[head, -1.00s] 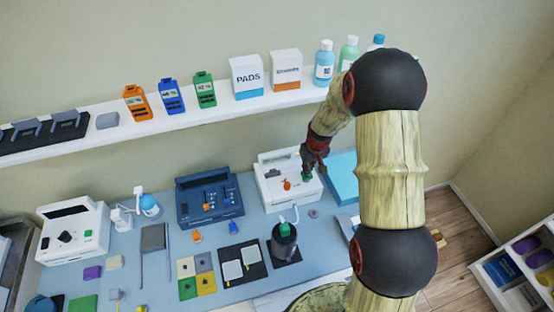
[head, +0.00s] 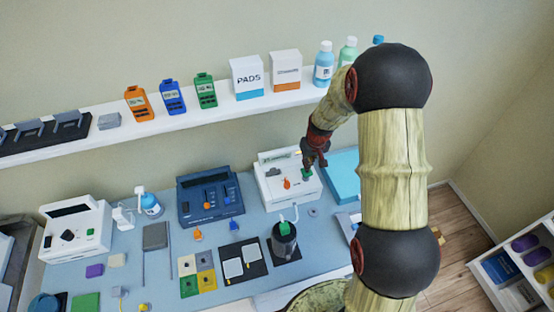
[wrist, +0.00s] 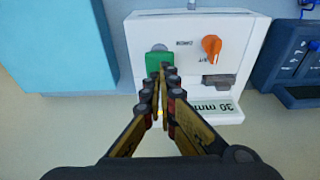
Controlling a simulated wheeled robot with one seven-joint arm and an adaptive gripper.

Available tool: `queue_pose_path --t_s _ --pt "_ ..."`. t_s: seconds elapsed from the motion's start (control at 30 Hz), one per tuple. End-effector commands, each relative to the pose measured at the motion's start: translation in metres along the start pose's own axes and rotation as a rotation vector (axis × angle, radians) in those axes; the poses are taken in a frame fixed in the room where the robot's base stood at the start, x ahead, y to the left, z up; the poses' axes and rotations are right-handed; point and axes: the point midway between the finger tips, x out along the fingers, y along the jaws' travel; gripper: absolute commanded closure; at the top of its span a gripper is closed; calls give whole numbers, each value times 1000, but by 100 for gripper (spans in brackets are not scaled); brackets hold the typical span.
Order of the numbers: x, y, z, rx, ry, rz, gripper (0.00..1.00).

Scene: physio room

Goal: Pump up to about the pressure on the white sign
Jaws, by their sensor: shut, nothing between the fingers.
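The white pump unit (head: 272,187) stands at the back right of the table and fills the upper middle of the wrist view (wrist: 140,25). A pale sign (wrist: 215,108) on the unit's edge, upside down in the wrist view, reads "30 mm" with the rest cut by the edge. My gripper (wrist: 167,68) is shut and empty, its fingertips overlapping the green button in the wrist view. Whether they touch it I cannot tell.
A dark blue unit (head: 222,208) stands to the left of the pump unit. A light blue box (head: 342,170) lies to its right. A black cylinder with a tube (head: 284,245) stands in front. A shelf (head: 240,105) with boxes and bottles runs above.

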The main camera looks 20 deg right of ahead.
Motion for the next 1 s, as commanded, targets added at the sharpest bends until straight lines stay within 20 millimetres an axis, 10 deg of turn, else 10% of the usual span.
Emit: queue_pose_path --t_s 1.0 --pt "-49 0 -10 0 0 0 100"
